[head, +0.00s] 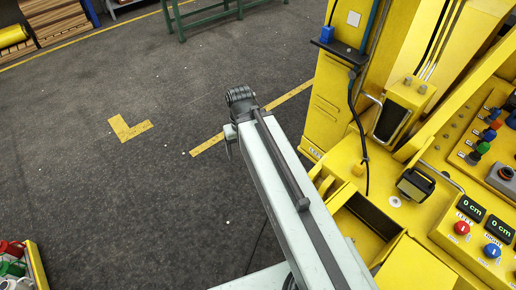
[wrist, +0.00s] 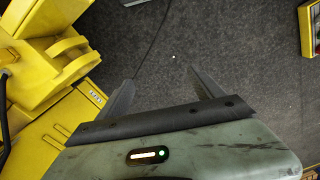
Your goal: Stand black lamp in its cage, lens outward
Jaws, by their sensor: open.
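A small black lamp-like block (head: 415,184) with a pale yellowish face sits on the yellow deck, right of my arm in the head view. A thin grey bent bar (head: 442,176) is beside it; I cannot tell whether this is part of the cage. Behind it, a yellow housing with a dark face (head: 393,120) stands upright with a grey bar at its side. My gripper (wrist: 160,78) is open and empty over bare floor, left of the yellow machine in the head view and apart from the lamp. The lamp is not identifiable in the wrist view.
The yellow machine (head: 325,110) fills the right, with an open bin (head: 368,222), a hanging black cable (head: 357,130) and a control panel with knobs (head: 480,225). A crate of coloured items (head: 14,262) is at lower left. The dark floor (head: 90,180) between is clear.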

